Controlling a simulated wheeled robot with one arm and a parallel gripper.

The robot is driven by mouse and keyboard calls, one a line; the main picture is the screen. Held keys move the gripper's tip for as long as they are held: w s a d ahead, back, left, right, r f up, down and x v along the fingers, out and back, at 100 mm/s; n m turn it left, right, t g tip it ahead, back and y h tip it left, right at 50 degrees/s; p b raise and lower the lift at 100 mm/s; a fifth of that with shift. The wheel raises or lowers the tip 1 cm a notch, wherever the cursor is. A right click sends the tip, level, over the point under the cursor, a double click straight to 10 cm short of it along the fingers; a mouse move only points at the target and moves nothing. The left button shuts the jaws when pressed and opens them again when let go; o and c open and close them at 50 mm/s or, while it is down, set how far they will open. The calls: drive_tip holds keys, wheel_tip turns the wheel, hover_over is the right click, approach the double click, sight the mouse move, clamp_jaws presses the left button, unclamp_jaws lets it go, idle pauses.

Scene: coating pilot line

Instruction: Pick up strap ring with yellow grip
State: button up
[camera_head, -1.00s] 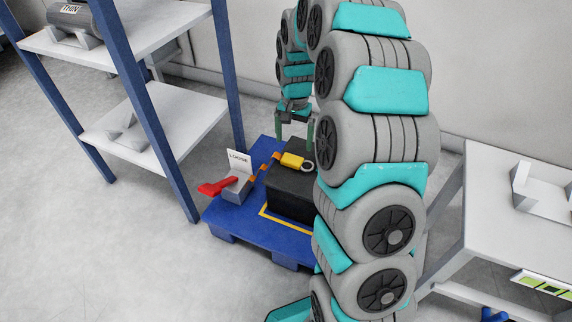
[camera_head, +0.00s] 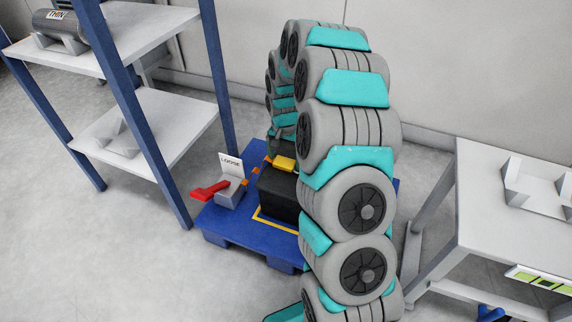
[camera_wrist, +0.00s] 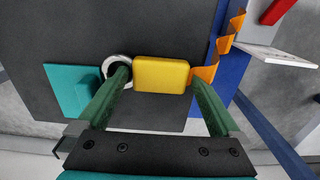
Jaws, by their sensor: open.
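The yellow grip (camera_wrist: 160,75) lies on top of a black block (camera_wrist: 225,20) in the wrist view. It also shows in the head view (camera_head: 284,163), partly covered by my arm. The metal ring (camera_wrist: 112,60) is at the grip's left end, and an orange strap (camera_wrist: 206,72) runs off its right end. My gripper (camera_wrist: 160,77) is open, with its green fingers on either side of the yellow grip. The left fingertip overlaps the ring, and the right one overlaps the strap near the grip. I cannot tell whether either finger touches.
The black block stands on a blue pallet (camera_head: 228,228). A grey bracket (camera_head: 231,194) with a red lever (camera_head: 209,190) and a "LOOSE" sign (camera_head: 230,166) is beside it. A blue-post shelf (camera_head: 143,123) stands left, a white table (camera_head: 500,222) right.

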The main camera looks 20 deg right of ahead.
sight(284, 161)
drive_tip(key=c, duration=1.3)
drive_tip(key=shift+r, duration=0.6)
wheel_tip(284, 161, up, 3)
drive_tip(key=shift+f, duration=0.1)
drive_tip(key=s+a, duration=0.1)
drive_tip(key=s, duration=0.4)
drive_tip(key=s+a, duration=0.1)
drive_tip(key=s, duration=0.4)
drive_tip(key=s+a+r, duration=0.1)
drive_tip(key=s, duration=0.4)
drive_tip(key=shift+s+r, duration=0.1)
drive_tip(key=shift+s, duration=0.15)
